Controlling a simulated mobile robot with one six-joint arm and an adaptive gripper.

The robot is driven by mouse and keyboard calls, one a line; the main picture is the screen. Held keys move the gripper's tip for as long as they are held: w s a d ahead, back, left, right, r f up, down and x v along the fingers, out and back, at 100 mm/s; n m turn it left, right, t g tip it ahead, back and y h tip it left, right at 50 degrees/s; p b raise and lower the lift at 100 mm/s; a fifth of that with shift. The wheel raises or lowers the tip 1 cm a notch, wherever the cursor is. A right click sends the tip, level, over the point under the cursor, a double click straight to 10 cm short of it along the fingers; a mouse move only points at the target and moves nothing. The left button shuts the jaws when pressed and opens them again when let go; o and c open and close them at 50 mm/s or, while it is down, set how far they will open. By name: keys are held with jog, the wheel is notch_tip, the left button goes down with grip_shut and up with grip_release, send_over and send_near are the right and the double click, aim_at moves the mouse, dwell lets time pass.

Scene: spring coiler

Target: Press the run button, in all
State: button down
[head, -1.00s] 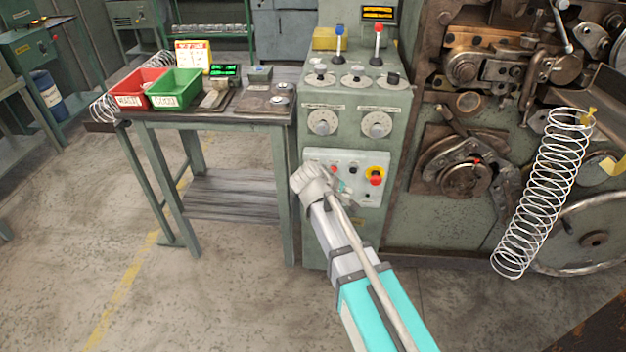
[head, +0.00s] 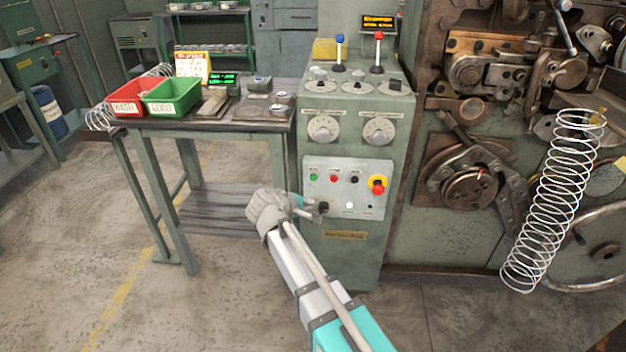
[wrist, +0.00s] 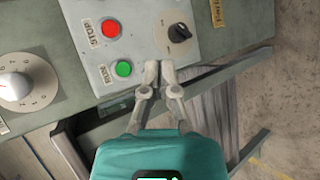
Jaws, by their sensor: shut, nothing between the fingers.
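The run button is green (wrist: 123,68), marked RUN, in the wrist view. It also shows at the upper left of the pale control panel in the head view (head: 313,177). Beside it is the red STOP button (wrist: 111,28). My gripper (wrist: 158,68) is shut and empty, with its fingertips over the panel's edge, to the right of the run button and apart from it in the wrist view. In the head view my gripper (head: 308,208) is below the run button, near the black selector knob (head: 323,206). Its gap from the panel is unclear.
The red emergency stop (head: 378,184) sits on a yellow ring at the panel's right. A side table with red (head: 126,108) and green (head: 172,109) bins stands left. A large wire spring (head: 555,200) is at the right. Open floor lies in front.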

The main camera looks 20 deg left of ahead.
jog(key=shift+w, duration=0.2)
send_near(318, 181)
jog(key=shift+w+d+f, duration=0.6)
jog(key=shift+w+f, duration=0.15)
jog(key=shift+f, duration=0.1)
jog(key=shift+w+d+f, duration=0.6)
jog(key=shift+w+f, duration=0.2)
jog(key=shift+f, duration=0.05)
jog(key=shift+w+a, duration=0.2)
jog(key=shift+w, duration=0.6)
dwell(1.4)
jog(key=shift+s, duration=0.15)
dwell(0.3)
jog(key=shift+s+d, duration=0.2)
jog(key=shift+s, duration=0.55)
jog(key=shift+s+d, duration=0.2)
jog(key=shift+s, duration=0.6)
jog(key=shift+s+d, duration=0.2)
jog(key=shift+s, duration=0.55)
jog(key=shift+s+d, duration=0.2)
jog(key=shift+s, duration=0.6)
jog(key=shift+d, duration=0.1)
